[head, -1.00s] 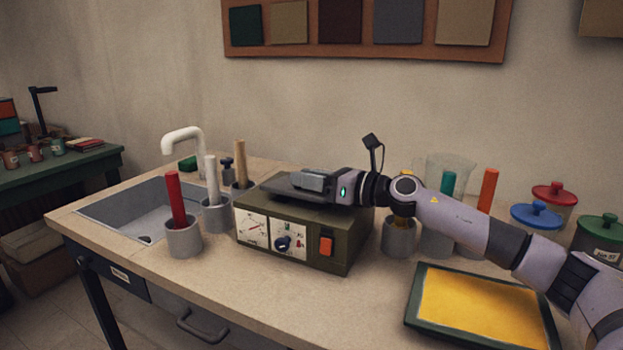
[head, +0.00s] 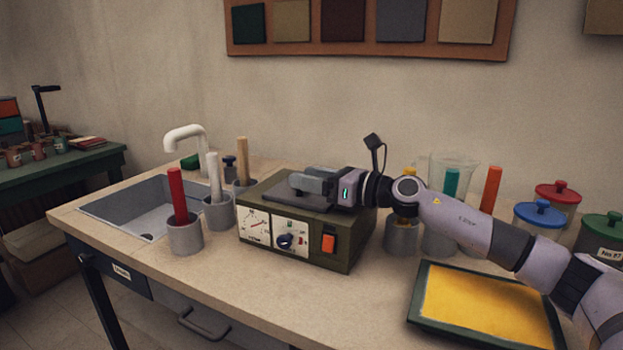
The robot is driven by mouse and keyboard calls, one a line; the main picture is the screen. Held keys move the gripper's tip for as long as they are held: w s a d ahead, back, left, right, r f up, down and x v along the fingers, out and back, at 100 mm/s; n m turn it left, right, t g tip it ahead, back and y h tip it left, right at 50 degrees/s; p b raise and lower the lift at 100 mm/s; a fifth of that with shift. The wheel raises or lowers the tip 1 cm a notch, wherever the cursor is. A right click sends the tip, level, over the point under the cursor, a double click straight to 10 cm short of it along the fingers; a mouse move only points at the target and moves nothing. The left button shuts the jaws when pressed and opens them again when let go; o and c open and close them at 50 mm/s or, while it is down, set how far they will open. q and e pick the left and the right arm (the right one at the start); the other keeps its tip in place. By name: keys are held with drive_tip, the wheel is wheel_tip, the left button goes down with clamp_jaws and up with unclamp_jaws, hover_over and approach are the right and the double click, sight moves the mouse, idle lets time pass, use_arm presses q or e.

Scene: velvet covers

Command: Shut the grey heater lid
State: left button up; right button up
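The heater (head: 300,245) is an olive box on the bench with a dial panel and an orange switch on its front. Its grey lid (head: 283,195) is a dark flat plate that lies about level on the heater's top, with no clear gap seen under its front edge. My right gripper (head: 308,183) reaches in from the right, with its fingers just above or touching the lid. I cannot tell contact, or whether the fingers are apart. They hide the lid's back and right parts. My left gripper is not in view.
Grey pots with red (head: 177,198), white and wooden rods stand left of the heater, by a sink (head: 135,212). A pot (head: 402,238) and a clear beaker stand to its right, near lidded jars (head: 538,216). A yellow tray (head: 485,305) lies at front right. The front middle bench is clear.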

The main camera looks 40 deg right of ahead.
drive_tip(key=shift+s+d+f+b, duration=0.2)
drive_tip(key=shift+s+d+b, duration=0.15)
drive_tip(key=shift+s+b, duration=0.15)
drive_tip(key=b+v, duration=0.1)
drive_tip(key=v, duration=0.1)
drive_tip(key=shift+s+d+f+b, duration=0.1)
drive_tip(key=shift+s+d+b, duration=0.05)
drive_tip(key=shift+s+b, duration=0.15)
drive_tip(key=shift+b+v, duration=0.95)
drive_tip(key=shift+v, duration=0.2)
drive_tip(key=shift+s+d+r+b, duration=0.1)
drive_tip(key=shift+s+r+b, duration=0.15)
drive_tip(key=shift+s+b, duration=0.2)
